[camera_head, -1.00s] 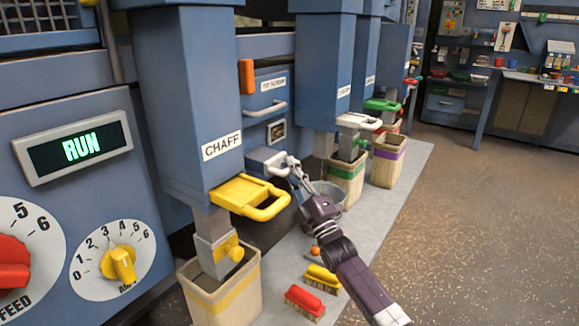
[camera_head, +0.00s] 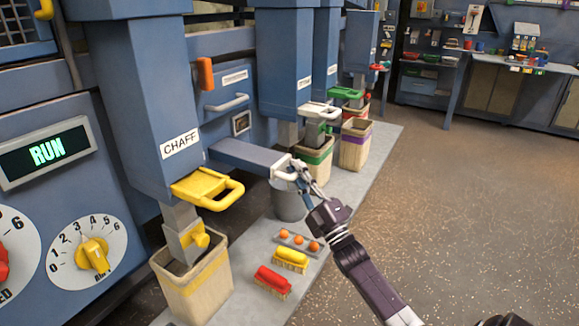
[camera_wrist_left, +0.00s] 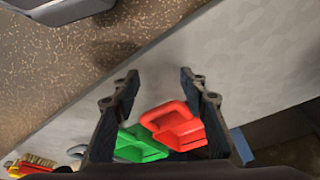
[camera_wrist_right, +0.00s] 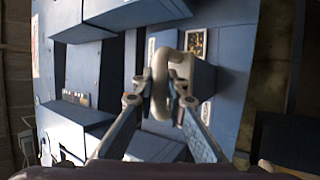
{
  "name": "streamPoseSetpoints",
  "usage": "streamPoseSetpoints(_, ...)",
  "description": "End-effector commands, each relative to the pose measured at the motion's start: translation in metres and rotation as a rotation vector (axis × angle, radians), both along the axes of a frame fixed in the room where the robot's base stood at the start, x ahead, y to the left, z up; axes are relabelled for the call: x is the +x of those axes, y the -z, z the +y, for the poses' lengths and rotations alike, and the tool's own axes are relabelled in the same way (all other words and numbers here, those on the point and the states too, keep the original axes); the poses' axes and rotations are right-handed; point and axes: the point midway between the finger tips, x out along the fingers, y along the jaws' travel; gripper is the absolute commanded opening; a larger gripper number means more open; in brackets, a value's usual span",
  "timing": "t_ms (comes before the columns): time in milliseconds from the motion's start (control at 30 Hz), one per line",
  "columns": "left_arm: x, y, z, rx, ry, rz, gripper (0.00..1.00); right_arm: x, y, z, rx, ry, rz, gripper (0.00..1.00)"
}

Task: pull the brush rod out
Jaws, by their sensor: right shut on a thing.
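The brush rod (camera_head: 248,154), a blue-grey square bar with a pale end and a white loop handle (camera_head: 286,170), sticks out of the machine front right of the CHAFF chute. My right gripper (camera_head: 302,178) is at this handle. In the right wrist view its fingers (camera_wrist_right: 161,92) are shut on the grey loop handle (camera_wrist_right: 180,72). My left gripper (camera_wrist_left: 160,82) shows in the left wrist view with its fingers wide apart and nothing held. A red handle (camera_wrist_left: 175,125) and a green handle (camera_wrist_left: 138,145) show beyond its fingers. The rod's inner end is hidden in the machine.
A yellow gate handle (camera_head: 210,188) juts out left of the rod above a bin (camera_head: 195,285). A grey bucket (camera_head: 289,203) stands beneath the rod. Red (camera_head: 272,281) and yellow (camera_head: 291,260) brushes lie on the grey floor strip. The brown floor at right is open.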

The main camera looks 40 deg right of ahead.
Motion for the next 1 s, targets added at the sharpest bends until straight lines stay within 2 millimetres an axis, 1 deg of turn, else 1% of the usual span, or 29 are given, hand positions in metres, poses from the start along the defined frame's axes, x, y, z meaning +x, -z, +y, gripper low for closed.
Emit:
streamPoseSetpoints(33,0.001,0.003,0.000,0.000,0.000,0.003,0.40,-0.002,0.003,0.000,0.000,0.000,0.006,0.00)
streamPoseSetpoints(200,0.002,0.008,-0.001,0.000,0.000,0.003,0.40,-0.005,0.004,-0.001,0.000,-0.001,0.006,0.00)
streamPoseSetpoints(500,0.002,0.009,-0.001,0.000,0.000,0.003,0.40,-0.006,0.005,-0.001,0.000,-0.002,0.007,0.00)
streamPoseSetpoints(533,0.002,0.009,-0.001,0.000,0.000,0.003,0.40,-0.006,0.005,-0.001,-0.001,-0.001,0.007,0.15)
streamPoseSetpoints(600,0.002,0.009,-0.001,-0.001,0.000,0.002,0.40,-0.006,0.005,-0.001,0.000,-0.001,0.006,0.20)
streamPoseSetpoints(867,0.002,0.008,-0.001,-0.001,0.001,0.004,0.40,-0.006,0.003,-0.002,0.000,-0.001,0.003,0.20)
streamPoseSetpoints(1000,0.001,0.009,-0.001,-0.001,0.001,0.004,0.40,-0.015,0.009,-0.001,0.000,0.000,0.005,0.20)
